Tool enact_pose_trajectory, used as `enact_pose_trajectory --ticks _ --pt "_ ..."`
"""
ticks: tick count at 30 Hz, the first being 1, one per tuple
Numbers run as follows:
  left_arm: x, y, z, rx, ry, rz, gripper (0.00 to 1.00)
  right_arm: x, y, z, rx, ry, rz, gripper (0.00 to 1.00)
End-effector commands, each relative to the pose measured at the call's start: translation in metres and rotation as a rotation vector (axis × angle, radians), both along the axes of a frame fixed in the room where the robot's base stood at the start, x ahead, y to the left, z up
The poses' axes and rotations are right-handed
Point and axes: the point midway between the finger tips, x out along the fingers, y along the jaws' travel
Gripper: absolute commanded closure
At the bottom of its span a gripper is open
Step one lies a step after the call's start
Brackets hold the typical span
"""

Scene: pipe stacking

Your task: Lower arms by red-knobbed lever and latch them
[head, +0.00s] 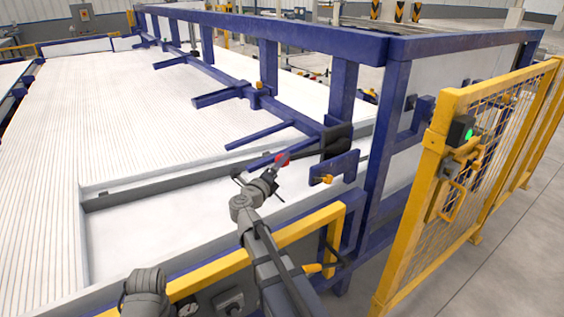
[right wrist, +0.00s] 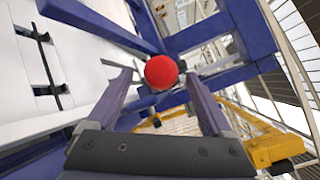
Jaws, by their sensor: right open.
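The red knob (head: 282,159) sits on the end of a dark lever (head: 310,150) that comes from the blue frame's near corner. In the right wrist view the red knob (right wrist: 162,72) lies between and just beyond the fingertips. My right gripper (right wrist: 160,82) is open around its line, with no clear contact visible. In the head view my right gripper (head: 271,176) is right beside the knob. Several blue arms (head: 258,135) stick out to the left from a long blue shaft (head: 215,72). A blue plate with an orange piece (head: 327,180) stands right of the lever. My left gripper is out of view.
A bed of white pipes (head: 130,110) fills the left. Blue posts and a top beam (head: 290,35) rise behind the lever. A yellow rail (head: 220,262) runs in front, and a yellow mesh gate (head: 470,150) with a green-lit box stands at right.

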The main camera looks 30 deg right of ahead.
Motion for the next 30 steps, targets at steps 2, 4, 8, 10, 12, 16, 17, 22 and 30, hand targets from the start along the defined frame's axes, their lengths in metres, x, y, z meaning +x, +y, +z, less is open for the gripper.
enact_pose_trajectory --ticks 2,4,8,10,12,16,17,22,30 --pt "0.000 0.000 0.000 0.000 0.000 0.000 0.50 0.008 -0.010 0.000 0.000 0.000 -0.001 0.15" --pt "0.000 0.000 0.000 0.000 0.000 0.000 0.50 0.012 -0.015 0.000 0.000 0.000 -0.001 0.15" --pt "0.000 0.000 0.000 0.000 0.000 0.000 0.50 0.016 -0.021 0.000 0.000 0.000 0.000 0.15" --pt "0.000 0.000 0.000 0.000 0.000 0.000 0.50 0.017 -0.023 0.000 0.000 0.000 0.001 0.15" --pt "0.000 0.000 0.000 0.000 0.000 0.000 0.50 0.017 -0.023 0.000 0.000 0.000 0.001 0.15" --pt "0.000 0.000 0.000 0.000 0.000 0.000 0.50 0.016 -0.023 0.000 0.000 0.000 0.001 0.15" --pt "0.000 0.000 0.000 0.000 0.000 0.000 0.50 0.016 -0.023 0.000 0.000 0.000 0.001 0.15" --pt "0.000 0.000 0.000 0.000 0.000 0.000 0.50 0.016 -0.023 0.000 0.000 0.000 0.001 0.32" --pt "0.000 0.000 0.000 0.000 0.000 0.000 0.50 0.016 -0.023 0.000 0.000 0.000 0.001 0.62"
